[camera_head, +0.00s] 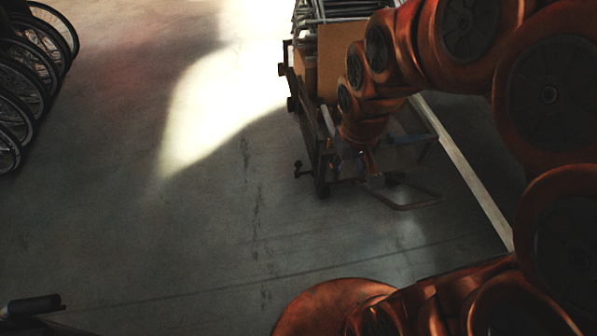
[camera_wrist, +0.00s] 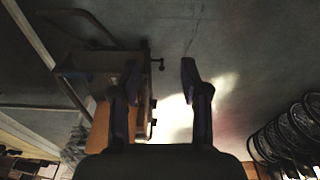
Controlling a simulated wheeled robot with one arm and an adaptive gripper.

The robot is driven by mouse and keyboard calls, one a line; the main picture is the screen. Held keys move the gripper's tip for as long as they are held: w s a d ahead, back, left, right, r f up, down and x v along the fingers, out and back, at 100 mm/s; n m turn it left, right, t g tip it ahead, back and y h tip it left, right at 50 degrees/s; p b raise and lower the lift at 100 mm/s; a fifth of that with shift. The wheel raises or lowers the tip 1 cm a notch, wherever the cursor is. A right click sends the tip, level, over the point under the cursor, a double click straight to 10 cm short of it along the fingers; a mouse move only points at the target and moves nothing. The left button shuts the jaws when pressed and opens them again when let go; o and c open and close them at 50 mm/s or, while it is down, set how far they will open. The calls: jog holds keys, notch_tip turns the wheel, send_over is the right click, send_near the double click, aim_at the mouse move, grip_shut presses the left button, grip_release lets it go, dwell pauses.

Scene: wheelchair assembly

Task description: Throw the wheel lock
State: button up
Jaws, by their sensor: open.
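A cart-like wheeled frame (camera_head: 322,165) stands right of centre in the head view; the wrist view shows it at upper left (camera_wrist: 88,62). A small dark lever with a knob (camera_head: 298,168), which looks like the wheel lock, sticks out from its lower left side. The lever (camera_wrist: 158,64) also shows in the wrist view, between the fingertips in the picture; its distance from them is unclear. My gripper (camera_wrist: 160,74) is open with nothing between its fingers. In the head view my orange arm reaches over the frame and hides part of it.
Several wheels (camera_head: 30,75) stand in a row at the far left; they show at right in the wrist view (camera_wrist: 292,128). A brown box (camera_head: 318,72) and metal tubes (camera_head: 335,10) are on the frame. The floor left of the frame is clear.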

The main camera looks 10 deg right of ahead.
aim_at(298, 171)
jog(key=w+f+n+t+y+b, duration=0.1)
jog(key=w+f+t+b, duration=0.45)
jog(key=w+f, duration=1.1)
jog(key=w+f+t+b, duration=0.3)
jog(key=w+f+b, duration=0.6)
jog(key=w+f, duration=0.8)
jog(key=w+f+t+y+b, duration=0.1)
jog(key=w+f+t+b, duration=0.3)
jog(key=w+f+b, duration=0.5)
notch_tip(298, 171, down, 19)
jog(key=n+t+y+b, duration=0.1)
jog(key=t+y+b, duration=0.1)
jog(key=t+b, duration=0.25)
jog(key=shift+g, duration=0.4)
jog(key=shift+d+b+x, duration=0.2)
jog(key=shift+b+x, duration=0.65)
jog(key=shift+x, duration=0.8)
jog(key=shift+d+b+x, duration=0.15)
jog(key=shift+b+x, duration=0.65)
jog(key=shift+x, duration=0.9)
jog(key=shift+w+r, duration=0.1)
jog(key=shift+r, duration=0.05)
jog(key=shift+c, duration=0.3)
grip_shut()
